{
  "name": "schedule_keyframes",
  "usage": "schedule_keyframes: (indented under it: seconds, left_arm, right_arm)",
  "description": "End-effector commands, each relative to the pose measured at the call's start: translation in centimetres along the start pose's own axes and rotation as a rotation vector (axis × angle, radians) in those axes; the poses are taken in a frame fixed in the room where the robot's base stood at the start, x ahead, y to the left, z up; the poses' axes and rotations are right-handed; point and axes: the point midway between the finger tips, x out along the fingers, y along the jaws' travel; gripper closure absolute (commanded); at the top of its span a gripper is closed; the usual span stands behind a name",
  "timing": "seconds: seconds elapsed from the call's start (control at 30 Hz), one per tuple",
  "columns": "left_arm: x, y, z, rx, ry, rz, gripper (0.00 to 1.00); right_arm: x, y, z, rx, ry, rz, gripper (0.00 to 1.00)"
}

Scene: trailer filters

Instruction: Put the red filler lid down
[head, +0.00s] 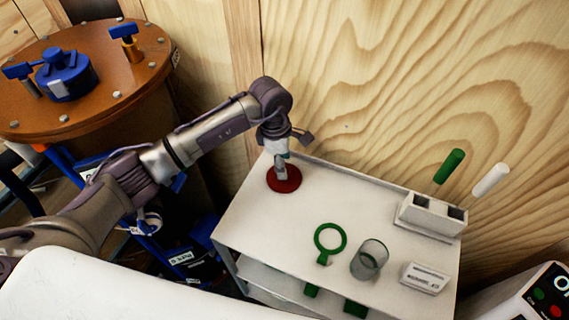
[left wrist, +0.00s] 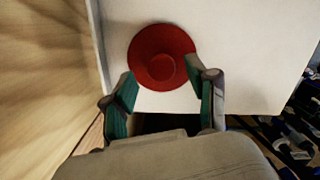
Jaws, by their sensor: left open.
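The red filler lid (head: 284,183) is a round red disc with a raised middle knob. It lies flat on the white shelf top (head: 250,207), near its back left corner. My left gripper (head: 281,172) is directly over the lid in the head view and hides part of it. In the left wrist view the lid (left wrist: 162,57) lies just beyond the fingertips of the left gripper (left wrist: 158,80). The fingers are apart and nothing is between them; the right finger overlaps the lid's edge in the picture. My right gripper is not in view.
The shelf top also holds a green ring (head: 330,238), a clear cup (head: 369,259), a small white labelled block (head: 425,278) and a white holder (head: 430,215) with green- and white-handled tools. A wooden wall (head: 400,80) stands behind. An orange-brown drum lid (head: 130,75) is at left.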

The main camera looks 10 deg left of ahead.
Motion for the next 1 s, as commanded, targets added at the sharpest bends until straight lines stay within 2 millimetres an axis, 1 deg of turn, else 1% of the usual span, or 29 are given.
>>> schedule_keyframes:
  seconds: [0.03, 0.1, 0.3, 0.4, 0.57, 1.0]
  left_arm:
    - [-2.1, 0.1, 0.1, 0.001, 0.000, 0.002, 0.42]
    - [-3.7, 0.1, 0.1, 0.000, 0.001, 0.003, 0.42]
    - [-7.3, 0.0, 0.1, 0.000, 0.001, 0.000, 0.42]
    - [-8.3, 0.0, 0.0, 0.000, 0.001, 0.000, 0.42]
    - [-9.0, 0.0, 0.0, -0.001, 0.001, -0.001, 0.42]
    - [-9.0, 0.0, 0.0, -0.001, 0.001, -0.002, 0.42]
  right_arm:
    - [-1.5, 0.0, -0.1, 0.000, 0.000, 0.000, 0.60]
    - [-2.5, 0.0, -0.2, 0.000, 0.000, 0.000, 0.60]
    - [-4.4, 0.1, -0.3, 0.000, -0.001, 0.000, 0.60]
    - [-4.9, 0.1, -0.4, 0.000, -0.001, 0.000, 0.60]
    - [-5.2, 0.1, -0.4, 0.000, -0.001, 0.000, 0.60]
    - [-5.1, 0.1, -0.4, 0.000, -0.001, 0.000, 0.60]
